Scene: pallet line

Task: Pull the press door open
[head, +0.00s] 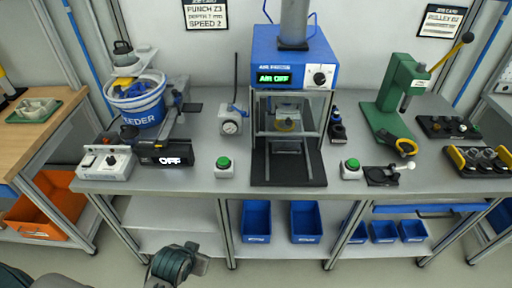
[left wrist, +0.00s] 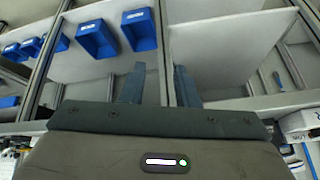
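My left gripper (head: 196,262) is low in front of the bench, left of the press and well away from the door. In the left wrist view, its two fingers (left wrist: 158,88) are apart with nothing between them. My right gripper is in neither view.
Green buttons stand on both sides of the press, left (head: 224,167) and right (head: 351,168). A gauge (head: 232,122) is left of it, and a green hand press (head: 398,105) right. Blue bins (head: 306,222) sit under the bench (head: 195,178). The floor in front is clear.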

